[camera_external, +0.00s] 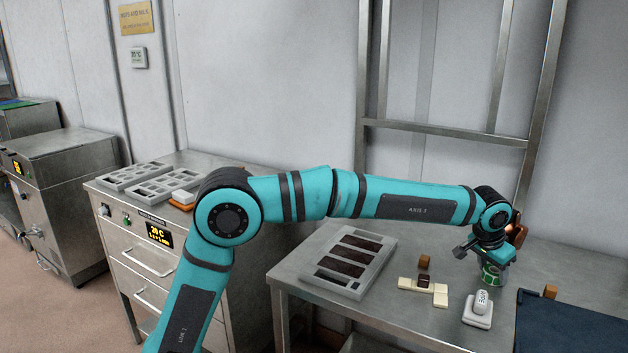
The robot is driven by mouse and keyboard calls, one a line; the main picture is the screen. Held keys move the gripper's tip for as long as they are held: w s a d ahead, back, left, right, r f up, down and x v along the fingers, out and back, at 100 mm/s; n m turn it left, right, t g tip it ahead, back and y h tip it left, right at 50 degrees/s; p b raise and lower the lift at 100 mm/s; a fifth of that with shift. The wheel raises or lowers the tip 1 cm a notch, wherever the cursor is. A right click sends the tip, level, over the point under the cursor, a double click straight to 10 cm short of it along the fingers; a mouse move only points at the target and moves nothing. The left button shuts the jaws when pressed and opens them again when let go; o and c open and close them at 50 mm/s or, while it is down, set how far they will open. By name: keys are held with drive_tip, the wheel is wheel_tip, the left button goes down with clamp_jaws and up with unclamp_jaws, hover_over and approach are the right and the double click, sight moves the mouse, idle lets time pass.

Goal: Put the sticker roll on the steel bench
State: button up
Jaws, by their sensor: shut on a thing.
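My gripper (490,262) points down at the right of the external view, over the steel bench (400,317). It is shut on a small green and white round thing, which looks like the sticker roll (491,276). The upper part of the roll is hidden by the gripper. I cannot tell whether the roll touches the bench top or hangs just above it.
A grey mould (365,281) with dark bars lies at the bench's left. Pale pieces (407,284), brown cubes (424,261) and a white device (479,312) are near the roll. A dark mat (570,330) covers the front right. Bench behind the roll looks clear.

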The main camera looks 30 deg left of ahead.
drive_tip(key=o, duration=1)
drive_tip(key=shift+f, duration=0.1)
drive_tip(key=shift+c, duration=0.2)
drive_tip(key=v, duration=1.2)
drive_tip(key=shift+r, duration=0.2)
drive_tip(key=shift+w, duration=0.1)
drive_tip(key=s+a+r+n+t+h, duration=0.1)
drive_tip(key=a+r+n+t, duration=0.3)
drive_tip(key=a, duration=1.3)
drive_tip(key=a+r+m+t, duration=0.15)
drive_tip(key=a+r, duration=0.45)
drive_tip(key=a, duration=1.2)
drive_tip(key=s+a+f+n+t+y, duration=0.1)
drive_tip(key=s+a+t, duration=0.3)
drive_tip(key=s+a, duration=0.7)
drive_tip(key=s+a+f+n+t+y, duration=0.2)
drive_tip(key=s+a+n+t, duration=0.1)
drive_tip(key=s+a, duration=0.8)
drive_tip(key=a+t, duration=0.1)
drive_tip(key=a, duration=0.2)
drive_tip(key=shift+a+n+y, duration=0.35)
drive_tip(key=shift+y, duration=0.05)
